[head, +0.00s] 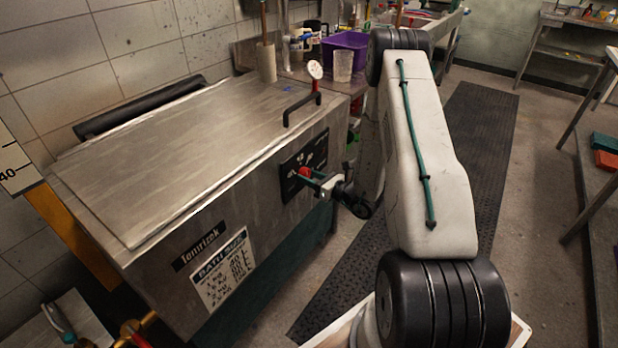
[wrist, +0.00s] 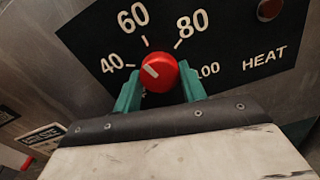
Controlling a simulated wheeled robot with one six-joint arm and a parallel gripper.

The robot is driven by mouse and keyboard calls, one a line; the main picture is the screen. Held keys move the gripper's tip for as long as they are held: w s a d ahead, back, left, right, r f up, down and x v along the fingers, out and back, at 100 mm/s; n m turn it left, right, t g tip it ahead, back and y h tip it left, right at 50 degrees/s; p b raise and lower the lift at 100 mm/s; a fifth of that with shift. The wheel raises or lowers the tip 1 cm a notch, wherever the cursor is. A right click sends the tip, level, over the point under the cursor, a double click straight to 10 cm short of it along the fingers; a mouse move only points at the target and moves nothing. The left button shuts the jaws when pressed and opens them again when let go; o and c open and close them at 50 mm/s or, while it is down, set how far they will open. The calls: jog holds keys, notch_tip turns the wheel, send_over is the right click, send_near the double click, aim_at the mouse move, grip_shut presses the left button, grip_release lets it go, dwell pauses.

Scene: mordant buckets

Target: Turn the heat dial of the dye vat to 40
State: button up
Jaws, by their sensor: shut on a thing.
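The dye vat (head: 150,150) is a steel tank with a flat lid. Its black heat panel (head: 291,186) is on the front face. The red heat dial (wrist: 160,72) stands on this panel, marked 40, 60, 80 and 100; it also shows in the head view (head: 304,173). Its white line points to the upper left, between 40 and 60. My gripper (wrist: 160,82) is shut on the dial, with one teal finger on each side. In the head view the gripper (head: 316,181) reaches the panel from the right. The fingers cover the dial's lower sides.
A black lid handle (head: 301,106) and a gauge (head: 315,70) rise above the panel. A purple bin (head: 345,44) and a clear beaker (head: 343,66) stand behind the vat. A dark floor mat (head: 470,130) runs along the right, with open floor beside it.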

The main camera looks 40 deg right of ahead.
jog(key=n, duration=0.4)
jog(key=shift+d, duration=0.1)
jog(key=shift+n, duration=2.2)
jog(key=o, duration=1)
jog(key=shift+c, duration=0.2)
jog(key=v, duration=0.8)
